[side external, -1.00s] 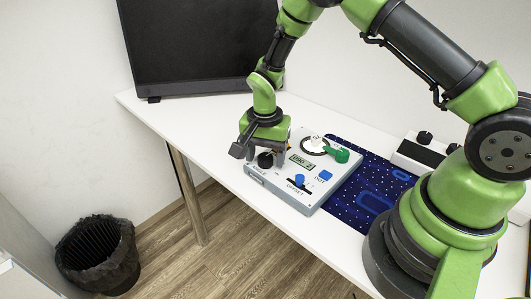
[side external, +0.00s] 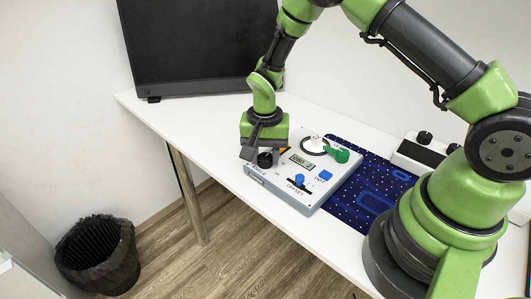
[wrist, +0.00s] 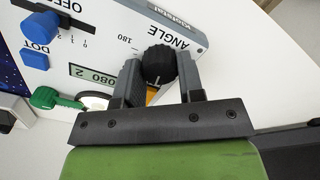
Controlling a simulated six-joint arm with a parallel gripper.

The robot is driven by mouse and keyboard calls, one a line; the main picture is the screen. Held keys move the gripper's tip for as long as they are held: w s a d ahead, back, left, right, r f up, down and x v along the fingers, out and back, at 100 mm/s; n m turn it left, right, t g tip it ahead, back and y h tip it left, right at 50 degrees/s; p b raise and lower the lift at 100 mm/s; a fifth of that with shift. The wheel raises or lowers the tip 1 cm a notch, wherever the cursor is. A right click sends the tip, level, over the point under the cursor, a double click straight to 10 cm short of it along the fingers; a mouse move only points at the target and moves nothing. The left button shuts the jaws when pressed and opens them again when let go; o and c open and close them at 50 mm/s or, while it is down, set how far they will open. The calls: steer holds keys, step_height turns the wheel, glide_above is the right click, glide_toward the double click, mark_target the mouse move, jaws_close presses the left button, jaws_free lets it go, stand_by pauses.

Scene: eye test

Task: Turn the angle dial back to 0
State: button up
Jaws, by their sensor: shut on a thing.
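The angle dial (wrist: 158,64) is a round black ribbed knob at the edge of a pale control box (side external: 285,193), beside the printed word ANGLE. In the side view the dial (side external: 265,160) shows dark under my gripper. My gripper (wrist: 159,72) is shut on the dial, one finger on each side of it. In the side view my gripper (side external: 258,153) is low over the box's left corner. The fingers hide part of the scale; a printed 180 shows. The dial's pointer mark cannot be made out. A small display (wrist: 92,76) seems to read 080 2.
The box also carries a blue OFFSET slider knob (wrist: 41,27), a blue DOT button (wrist: 34,58) and a green key-like handle (wrist: 52,98). A dark blue patterned mat (side external: 352,190) lies to the right. A black monitor (side external: 195,45) stands behind. The table's front edge is close.

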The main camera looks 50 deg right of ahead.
steer(key=n, duration=0.4)
steer(key=shift+n, duration=0.3)
steer(key=n, duration=0.3)
steer(key=shift+a+n, duration=0.1)
steer(key=shift+n, duration=0.3)
steer(key=n, duration=0.3)
steer(key=shift+n, duration=2)
steer(key=o, duration=0.9)
